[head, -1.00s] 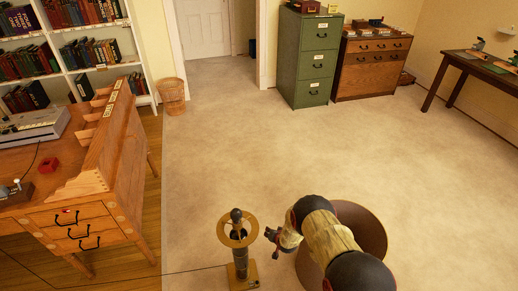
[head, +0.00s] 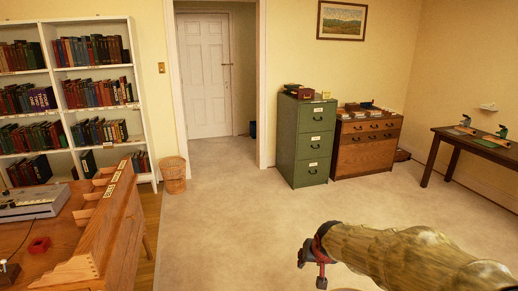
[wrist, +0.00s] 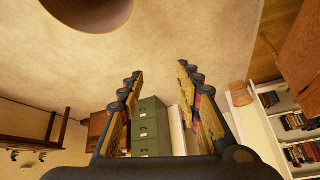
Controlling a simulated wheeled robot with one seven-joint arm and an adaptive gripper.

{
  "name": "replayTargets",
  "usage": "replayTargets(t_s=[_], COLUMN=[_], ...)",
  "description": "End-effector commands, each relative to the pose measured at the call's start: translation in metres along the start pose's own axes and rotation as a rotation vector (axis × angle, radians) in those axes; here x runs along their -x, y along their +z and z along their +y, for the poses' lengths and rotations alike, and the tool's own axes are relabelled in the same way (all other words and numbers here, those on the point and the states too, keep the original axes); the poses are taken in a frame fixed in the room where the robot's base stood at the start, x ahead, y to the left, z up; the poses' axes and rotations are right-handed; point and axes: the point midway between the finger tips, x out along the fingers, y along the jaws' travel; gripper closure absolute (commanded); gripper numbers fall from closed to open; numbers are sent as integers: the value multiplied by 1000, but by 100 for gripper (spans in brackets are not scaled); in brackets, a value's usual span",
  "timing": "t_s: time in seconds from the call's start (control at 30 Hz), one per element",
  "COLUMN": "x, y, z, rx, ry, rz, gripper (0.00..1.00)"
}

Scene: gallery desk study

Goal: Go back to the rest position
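My gripper (head: 316,258) is at the lower right of the head view, at the end of my patterned arm, over the carpet. In the wrist view my gripper (wrist: 158,75) has its two fingers spread wide apart, with nothing between them. Its fingers touch nothing that I can see. The lower part of my arm is cut off by the edge of the head view.
A wooden desk (head: 95,225) with a red item (head: 39,245) stands at left, before a bookshelf (head: 70,92). A wicker basket (head: 173,175), green cabinet (head: 307,140), wooden drawers (head: 366,145) and side table (head: 470,140) line the room. The carpet (head: 235,225) between is clear.

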Motion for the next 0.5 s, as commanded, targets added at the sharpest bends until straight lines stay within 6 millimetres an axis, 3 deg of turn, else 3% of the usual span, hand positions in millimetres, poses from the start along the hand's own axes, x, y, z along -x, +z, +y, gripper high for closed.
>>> replayTargets(t_s=[0.03,0.2,0.4,0.5], x=[32,115,196,225], y=[5,42,102,136], z=[5,19,34,39], rx=[6,30,61,76], ry=[3,12,17,16], rz=[3,-17,-40,-52], gripper=[66,66,66,66])
